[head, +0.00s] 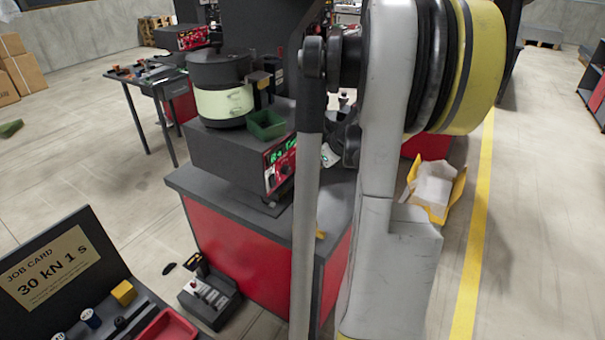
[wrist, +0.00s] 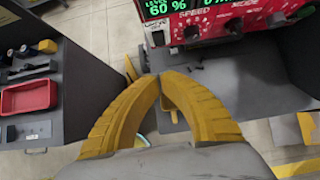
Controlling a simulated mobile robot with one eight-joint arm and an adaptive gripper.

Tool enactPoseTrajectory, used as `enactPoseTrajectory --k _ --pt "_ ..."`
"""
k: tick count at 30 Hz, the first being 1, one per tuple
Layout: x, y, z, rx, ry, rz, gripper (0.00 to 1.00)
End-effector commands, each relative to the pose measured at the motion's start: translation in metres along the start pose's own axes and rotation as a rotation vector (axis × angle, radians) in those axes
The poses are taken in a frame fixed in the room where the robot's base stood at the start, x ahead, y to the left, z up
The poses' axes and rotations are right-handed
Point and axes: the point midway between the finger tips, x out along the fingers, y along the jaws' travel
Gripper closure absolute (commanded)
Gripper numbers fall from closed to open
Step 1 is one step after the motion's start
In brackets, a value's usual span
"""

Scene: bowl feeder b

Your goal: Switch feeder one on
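Feeder one is not clearly marked in either view. A bowl feeder with a dark bowl (head: 222,88) and pale band stands on a dark control box (head: 228,155). The box's red front panel (head: 280,162) has lit green digits. In the wrist view a red panel (wrist: 222,22) fills the top, with a green display (wrist: 165,8) reading 60 % and the word SPEED by dark knobs.
The feeder's red and dark cabinet (head: 237,255) stands on the floor. A job-card station with a red tray (head: 167,326) is at the lower left. A yellow bin (head: 436,188) is right of my arm. Another feeder table (head: 125,76) is behind.

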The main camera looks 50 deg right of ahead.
Motion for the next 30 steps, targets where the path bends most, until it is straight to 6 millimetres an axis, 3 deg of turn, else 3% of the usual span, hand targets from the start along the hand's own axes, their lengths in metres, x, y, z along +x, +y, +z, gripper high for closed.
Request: enactPoseTrajectory --k 22,26,30 --pt "0.005 0.001 -0.015 -0.001 0.0 0.001 1.0" --pt "0.016 0.001 -0.015 -0.001 0.0 0.001 1.0" --pt "0.042 0.001 -0.016 -0.003 0.0 0.001 1.0"
